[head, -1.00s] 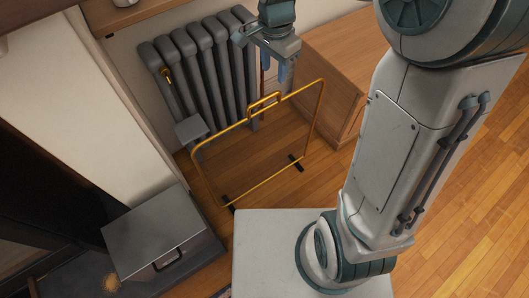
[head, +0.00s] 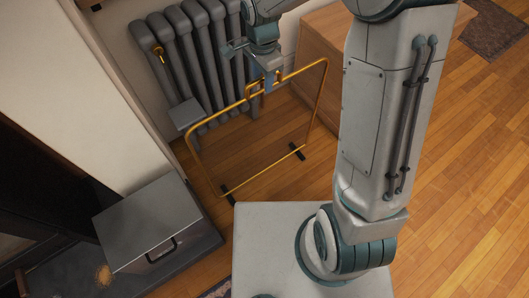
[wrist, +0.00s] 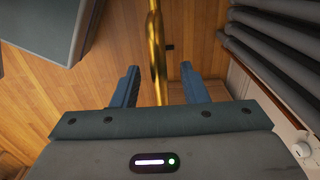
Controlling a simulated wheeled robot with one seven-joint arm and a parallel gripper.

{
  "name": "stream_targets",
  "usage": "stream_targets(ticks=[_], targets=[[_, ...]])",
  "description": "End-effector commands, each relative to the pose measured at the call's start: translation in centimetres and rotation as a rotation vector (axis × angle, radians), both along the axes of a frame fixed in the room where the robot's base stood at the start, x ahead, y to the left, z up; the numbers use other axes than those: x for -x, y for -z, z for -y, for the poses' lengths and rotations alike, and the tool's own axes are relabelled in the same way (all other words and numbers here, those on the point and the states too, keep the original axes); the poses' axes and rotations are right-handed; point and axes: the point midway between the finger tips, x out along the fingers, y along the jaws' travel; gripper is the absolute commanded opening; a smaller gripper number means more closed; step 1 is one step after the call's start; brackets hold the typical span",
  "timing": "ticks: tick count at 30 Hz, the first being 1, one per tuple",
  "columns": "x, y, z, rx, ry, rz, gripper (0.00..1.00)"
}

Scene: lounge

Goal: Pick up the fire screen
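The fire screen (head: 213,167) is a brass-coloured frame with a see-through middle and a raised handle at the top centre. It stands upright on dark feet on the wooden floor, in front of the radiator. My gripper (head: 270,84) is at the handle on the top edge in the head view. In the wrist view the brass bar (wrist: 156,55) runs between the two blue fingers of my gripper (wrist: 160,88), with a gap on both sides. The fingers are open. The lower part of the screen is hard to make out in the wrist view.
A grey radiator (head: 193,62) stands right behind the screen. A wooden cabinet (head: 322,47) is behind it to the right. A grey metal box (head: 147,222) sits on the dark hearth at left. Open wooden floor (head: 455,170) lies to the right.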

Motion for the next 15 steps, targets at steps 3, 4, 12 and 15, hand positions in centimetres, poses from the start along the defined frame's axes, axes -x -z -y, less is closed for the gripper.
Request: stream_targets(ticks=[3, 4, 12, 15], targets=[[0.0, 2.0, 0.1, 0.001, 0.000, -0.004, 0.40], [0.0, 2.5, 0.1, 0.001, 0.001, -0.004, 0.40], [0.0, 4.7, 0.0, 0.000, -0.001, 0.000, 0.40], [0.0, 4.6, 0.0, 0.000, -0.001, 0.000, 0.40]])
